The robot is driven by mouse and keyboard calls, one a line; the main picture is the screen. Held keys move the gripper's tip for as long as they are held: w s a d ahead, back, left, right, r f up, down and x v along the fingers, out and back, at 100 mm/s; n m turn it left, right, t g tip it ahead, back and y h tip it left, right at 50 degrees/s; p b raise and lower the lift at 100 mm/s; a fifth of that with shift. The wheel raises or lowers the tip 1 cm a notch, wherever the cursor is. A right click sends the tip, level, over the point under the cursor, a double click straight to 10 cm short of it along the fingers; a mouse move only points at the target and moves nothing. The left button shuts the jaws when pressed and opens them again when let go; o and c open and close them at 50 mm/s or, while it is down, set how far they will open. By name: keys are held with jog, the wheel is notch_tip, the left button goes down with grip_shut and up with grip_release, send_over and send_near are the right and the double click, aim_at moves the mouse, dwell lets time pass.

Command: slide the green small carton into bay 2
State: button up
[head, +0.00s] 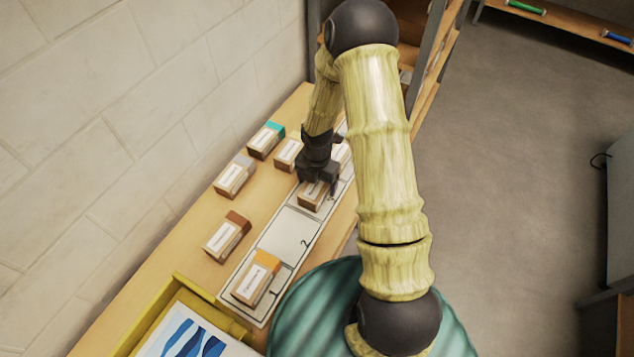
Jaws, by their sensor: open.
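My gripper (316,180) is open, at the upper end of a carton (311,196) with a white label on the pale bay strip. The gripper covers that carton's far end, so I cannot tell its colour band or whether the jaws touch it. Bay 2 (288,235), marked with a "2", is bare, just nearer than this carton. A carton with a teal-green end (266,140) stands off the strip near the wall. No other green carton shows clearly.
An orange-ended carton (256,280) stands on the strip's near end. Brown (227,235), grey (235,176) and yellowish (288,153) cartons stand left of the strip. Another carton (341,152) is partly hidden behind my arm. A yellow tray (181,281) is at the near end.

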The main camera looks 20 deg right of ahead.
jog(key=shift+s+f, duration=0.1)
jog(key=shift+f, duration=0.05)
jog(key=shift+d, duration=0.1)
jog(key=c, duration=1.1)
jog(key=shift+s+a+b, duration=2.65)
jog(key=shift+s+a, duration=2.55)
jog(key=shift+a, duration=0.2)
jog(key=shift+c, duration=0.2)
jog(key=o, duration=1.1)
jog(key=shift+o, duration=0.6)
jog(key=o, duration=0.4)
jog(key=shift+c, duration=0.2)
